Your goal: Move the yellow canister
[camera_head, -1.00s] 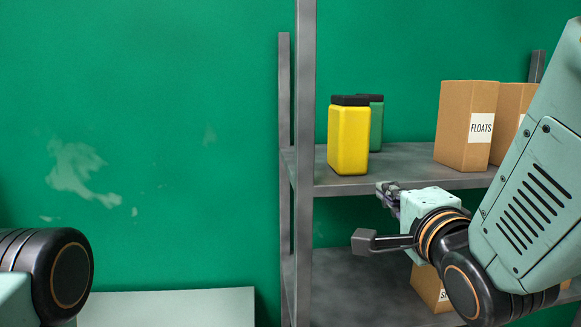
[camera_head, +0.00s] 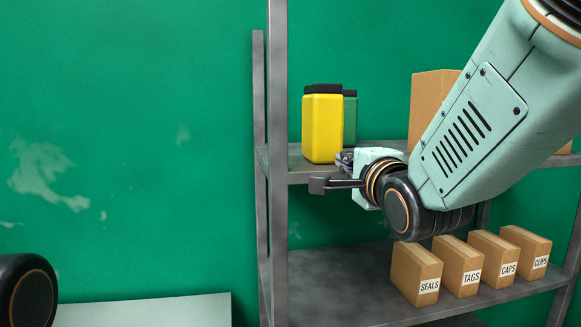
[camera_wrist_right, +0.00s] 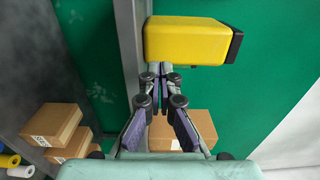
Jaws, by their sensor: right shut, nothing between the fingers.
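The yellow canister (camera_head: 322,128) with a black cap stands upright on the upper shelf (camera_head: 300,175), near the left post. A green canister (camera_head: 351,120) with a black cap stands behind it, partly hidden. My right gripper (camera_head: 345,157) is at the canister's lower right, by the shelf's front edge. In the right wrist view the yellow canister (camera_wrist_right: 186,40) lies sideways across the picture, just beyond the right fingertips (camera_wrist_right: 161,68). These fingers are together and hold nothing. I cannot tell whether they touch the canister. My left gripper is out of view.
A metal post (camera_head: 277,110) rises left of the canister. A cardboard box (camera_head: 428,95) stands to the right on the upper shelf, partly behind my arm. Several boxes, including SEALS (camera_head: 416,275), stand on the lower shelf. Its left part (camera_head: 335,285) is clear.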

